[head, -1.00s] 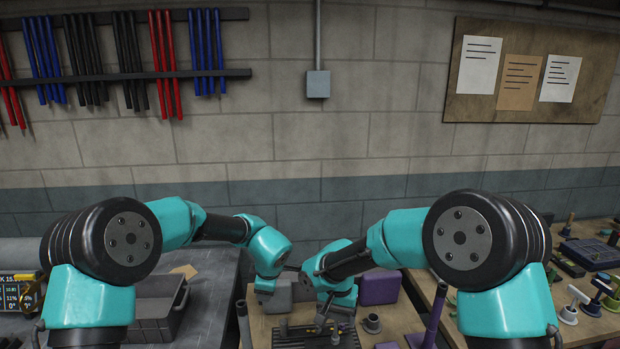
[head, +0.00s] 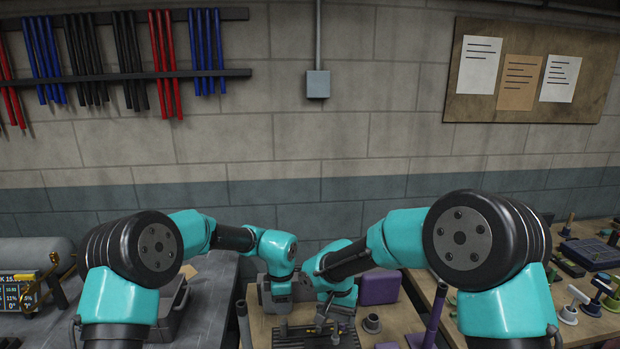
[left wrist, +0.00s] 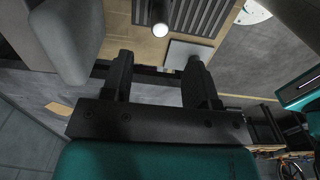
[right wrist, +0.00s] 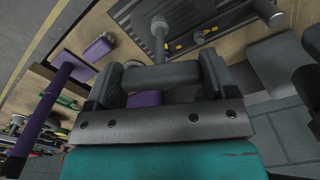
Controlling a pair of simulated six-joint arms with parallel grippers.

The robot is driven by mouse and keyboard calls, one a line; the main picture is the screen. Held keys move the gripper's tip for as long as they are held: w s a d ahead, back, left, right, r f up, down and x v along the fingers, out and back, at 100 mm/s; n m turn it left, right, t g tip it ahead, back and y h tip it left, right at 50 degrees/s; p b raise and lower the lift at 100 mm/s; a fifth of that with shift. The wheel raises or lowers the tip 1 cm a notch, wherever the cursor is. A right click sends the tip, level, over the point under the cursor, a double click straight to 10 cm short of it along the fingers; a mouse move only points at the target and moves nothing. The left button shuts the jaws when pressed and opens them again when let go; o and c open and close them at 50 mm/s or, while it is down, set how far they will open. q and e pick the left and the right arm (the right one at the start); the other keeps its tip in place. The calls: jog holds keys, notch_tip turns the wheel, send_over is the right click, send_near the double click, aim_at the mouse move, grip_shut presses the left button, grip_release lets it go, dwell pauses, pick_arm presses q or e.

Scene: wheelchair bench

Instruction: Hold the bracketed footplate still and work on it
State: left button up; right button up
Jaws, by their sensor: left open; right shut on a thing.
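A dark ridged plate (head: 290,333), which I take to be the footplate, lies on the wooden bench. It also shows at the top of the left wrist view (left wrist: 190,14) and, with small yellow marks, in the right wrist view (right wrist: 192,38). My right gripper (right wrist: 160,82) is shut on the crosswise grey bar of a T-shaped handle (right wrist: 158,74), whose stem reaches toward the plate. My left gripper (left wrist: 157,68) is open, with nothing between its fingers, beyond the plate. In the head view the left fingertips are hidden. I cannot make out the bracket.
A grey block (left wrist: 68,38) stands close beside my left gripper. A grey post (head: 243,325) stands at the left. A grey bin (head: 170,318) is on the left table.

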aim_at(284, 321)
pick_arm(q)
jog(key=shift+f, duration=5.8)
jog(key=shift+c, duration=0.3)
grip_shut()
